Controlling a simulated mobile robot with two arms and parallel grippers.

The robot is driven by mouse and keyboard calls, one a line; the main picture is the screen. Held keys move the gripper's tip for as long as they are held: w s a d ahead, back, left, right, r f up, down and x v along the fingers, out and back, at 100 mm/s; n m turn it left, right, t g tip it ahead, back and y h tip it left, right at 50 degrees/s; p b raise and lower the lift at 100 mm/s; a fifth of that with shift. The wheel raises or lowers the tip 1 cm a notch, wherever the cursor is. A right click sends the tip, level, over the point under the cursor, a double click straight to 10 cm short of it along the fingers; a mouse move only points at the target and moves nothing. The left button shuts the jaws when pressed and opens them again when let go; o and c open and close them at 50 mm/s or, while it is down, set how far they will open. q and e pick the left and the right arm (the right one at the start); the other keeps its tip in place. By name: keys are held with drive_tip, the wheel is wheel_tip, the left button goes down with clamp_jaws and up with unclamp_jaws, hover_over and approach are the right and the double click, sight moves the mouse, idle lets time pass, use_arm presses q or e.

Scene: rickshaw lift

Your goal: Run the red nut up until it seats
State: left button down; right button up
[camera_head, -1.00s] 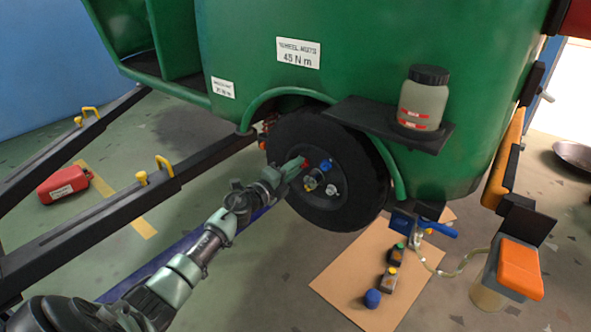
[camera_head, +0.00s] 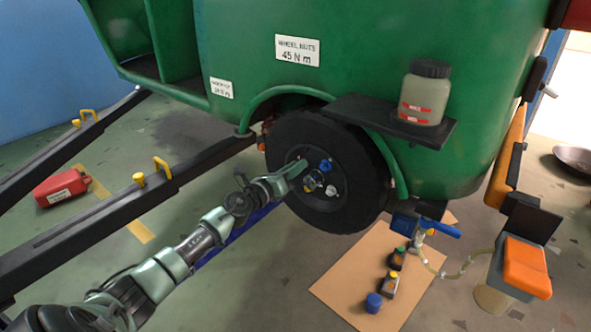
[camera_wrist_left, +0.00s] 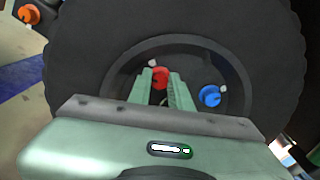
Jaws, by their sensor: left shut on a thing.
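The red nut (camera_wrist_left: 160,77) shows in the left wrist view on the wheel hub, between the fingertips of my left gripper (camera_wrist_left: 160,88). The fingers are shut on it. In the head view my left gripper (camera_head: 299,168) reaches the hub of the black wheel (camera_head: 352,160) from the left and hides the red nut. A blue nut (camera_head: 325,165) sits on the hub to the right; it also shows in the left wrist view (camera_wrist_left: 210,96). A whitish nut (camera_head: 331,190) sits lower right on the hub. My right gripper is not in view.
The green rickshaw body (camera_head: 250,60) overhangs the wheel. A black shelf (camera_head: 375,115) with a jar (camera_head: 424,92) juts out at upper right. Cardboard (camera_head: 345,280) with small bottles lies on the floor at right. A dark shaft (camera_head: 100,217) runs at left beside a red can (camera_head: 62,188).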

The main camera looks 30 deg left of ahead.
use_arm(q)
drive_tip(key=shift+d+f+m, duration=0.1)
drive_tip(key=shift+f+m, duration=0.25)
drive_tip(key=shift+m, duration=0.25)
drive_tip(key=shift+s, duration=0.1)
drive_tip(key=c, duration=1.6)
unclamp_jaws()
drive_tip(key=shift+o, duration=0.2)
drive_tip(key=shift+r, duration=0.2)
drive_tip(key=s, duration=0.8)
drive_tip(key=shift+a, duration=0.4)
